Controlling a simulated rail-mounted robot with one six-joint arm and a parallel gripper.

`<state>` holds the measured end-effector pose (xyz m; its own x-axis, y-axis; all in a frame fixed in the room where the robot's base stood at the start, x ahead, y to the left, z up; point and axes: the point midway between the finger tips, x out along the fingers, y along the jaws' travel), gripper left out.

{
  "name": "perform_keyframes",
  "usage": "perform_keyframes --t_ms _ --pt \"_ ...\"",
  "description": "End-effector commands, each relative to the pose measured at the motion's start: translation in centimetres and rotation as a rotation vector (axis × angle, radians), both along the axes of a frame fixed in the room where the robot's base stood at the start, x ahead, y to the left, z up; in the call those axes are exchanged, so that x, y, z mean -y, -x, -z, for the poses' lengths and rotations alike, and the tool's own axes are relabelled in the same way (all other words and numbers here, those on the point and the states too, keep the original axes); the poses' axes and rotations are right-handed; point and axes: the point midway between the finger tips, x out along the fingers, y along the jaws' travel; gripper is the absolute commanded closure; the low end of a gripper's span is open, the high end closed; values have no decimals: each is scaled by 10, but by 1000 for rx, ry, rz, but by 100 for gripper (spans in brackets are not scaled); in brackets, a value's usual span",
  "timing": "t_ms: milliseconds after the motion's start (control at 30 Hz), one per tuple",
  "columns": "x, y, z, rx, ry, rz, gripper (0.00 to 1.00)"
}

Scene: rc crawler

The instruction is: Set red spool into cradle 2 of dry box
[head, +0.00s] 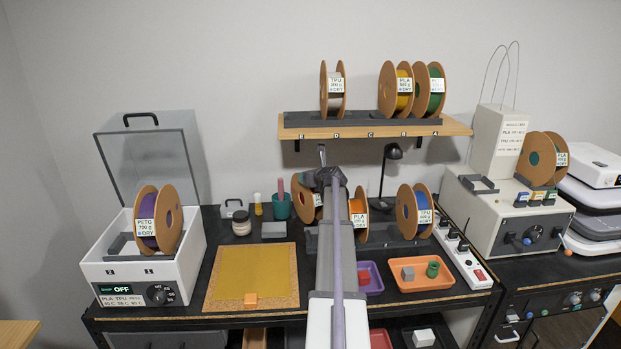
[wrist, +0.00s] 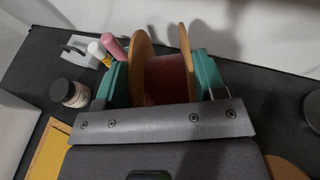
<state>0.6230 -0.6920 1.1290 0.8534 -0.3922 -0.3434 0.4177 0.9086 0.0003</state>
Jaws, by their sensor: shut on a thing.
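The red spool (wrist: 165,82) has dark red filament between two brown flanges. In the wrist view my gripper (wrist: 163,92) is shut on it, with teal fingers on both sides. In the head view the red spool (head: 303,207) shows partly behind my arm, and my gripper (head: 325,178) is mostly hidden. I cannot tell whether it is clear of the surface below. The white dry box (head: 192,267) stands at the left, lid (head: 150,160) open. Cradle 2 (head: 120,246), on the left inside it, is empty. A purple PETG spool (head: 146,218) sits in cradle 1.
An orange spool (head: 359,207) and a blue TPU spool (head: 405,210) stand right of my arm. A teal cup (head: 281,208), a jar (head: 241,223) and a yellow mat (head: 250,270) lie between dry box and arm. A wall shelf (head: 455,126) holds several spools above.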

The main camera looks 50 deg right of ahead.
Motion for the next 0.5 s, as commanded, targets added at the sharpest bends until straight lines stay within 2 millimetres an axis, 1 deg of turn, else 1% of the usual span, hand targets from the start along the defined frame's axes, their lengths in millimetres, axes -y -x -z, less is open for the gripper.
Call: perform_keyframes --t_ms 167,200,433,500 --pt "0 0 5 1 0 0 94" --pt "0 0 3 0 0 0 33" --pt "0 0 3 0 0 0 11" --pt "0 0 3 0 0 0 11"
